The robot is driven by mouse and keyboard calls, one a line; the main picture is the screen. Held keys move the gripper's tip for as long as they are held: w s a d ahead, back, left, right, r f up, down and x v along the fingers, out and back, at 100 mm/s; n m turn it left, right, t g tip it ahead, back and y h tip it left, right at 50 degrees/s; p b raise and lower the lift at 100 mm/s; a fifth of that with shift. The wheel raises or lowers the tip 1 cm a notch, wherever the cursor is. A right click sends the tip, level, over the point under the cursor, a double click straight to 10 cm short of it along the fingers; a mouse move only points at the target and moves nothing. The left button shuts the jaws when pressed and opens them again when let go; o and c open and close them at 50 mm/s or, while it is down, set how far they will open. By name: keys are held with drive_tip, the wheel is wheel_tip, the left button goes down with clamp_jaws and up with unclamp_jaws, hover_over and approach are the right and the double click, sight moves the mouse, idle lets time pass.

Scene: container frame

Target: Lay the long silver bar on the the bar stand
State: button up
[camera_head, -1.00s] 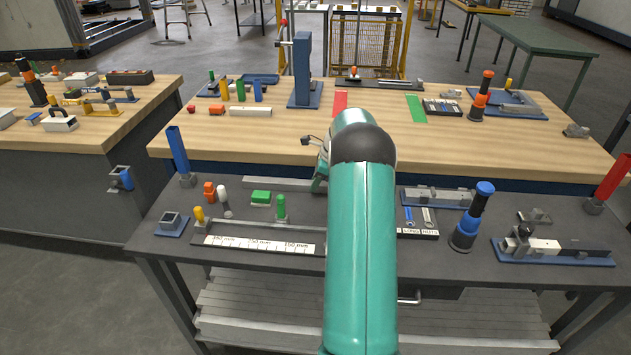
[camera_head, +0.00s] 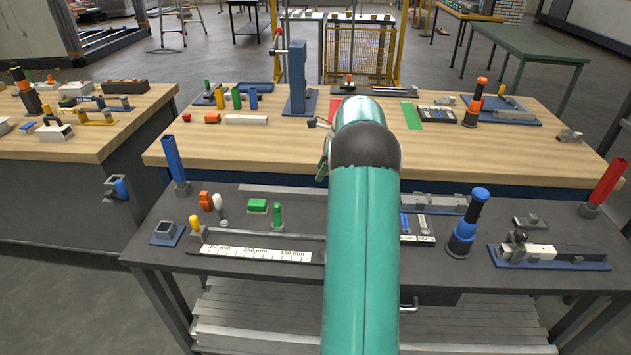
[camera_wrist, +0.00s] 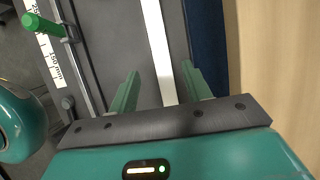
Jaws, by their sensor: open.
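The long silver bar (camera_wrist: 157,45) lies flat on the dark bench top in the wrist view. It runs between the two green fingers of my gripper (camera_wrist: 161,84), which are apart with no visible grip on it. In the head view the silver bar (camera_head: 280,192) lies along the back of the dark bench, its right part hidden behind my teal arm. My gripper is mostly hidden there too. I cannot tell for sure which fixture is the bar stand; a blue-based fixture with a clamp and a light bar (camera_head: 540,250) sits at the right of the bench.
A green block (camera_head: 257,205), a blue-black post (camera_head: 467,225) and a red post (camera_head: 605,185) stand around. A wooden table (camera_head: 240,145) adjoins behind.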

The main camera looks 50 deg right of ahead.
drive_tip(key=shift+v, duration=1.5)
drive_tip(key=s+a+r+n+h, duration=0.1)
drive_tip(key=a+r+n, duration=0.35)
drive_tip(key=a, duration=0.45)
drive_tip(key=a+r+n, duration=0.4)
drive_tip(key=a+r, duration=0.1)
drive_tip(key=a, duration=0.5)
drive_tip(key=s+a+r+n+h, duration=0.1)
drive_tip(key=a+r+n, duration=0.3)
drive_tip(key=a, duration=0.5)
drive_tip(key=s+a+f+n+t, duration=0.2)
drive_tip(key=s+a+f+n, duration=0.1)
drive_tip(key=s+a+n, duration=1.2)
drive_tip(key=s+a, duration=0.4)
drive_tip(key=a, duration=0.1)
drive_tip(key=shift+n+h, duration=0.35)
drive_tip(key=shift+h, duration=0.05)
drive_tip(key=shift+s, duration=0.15)
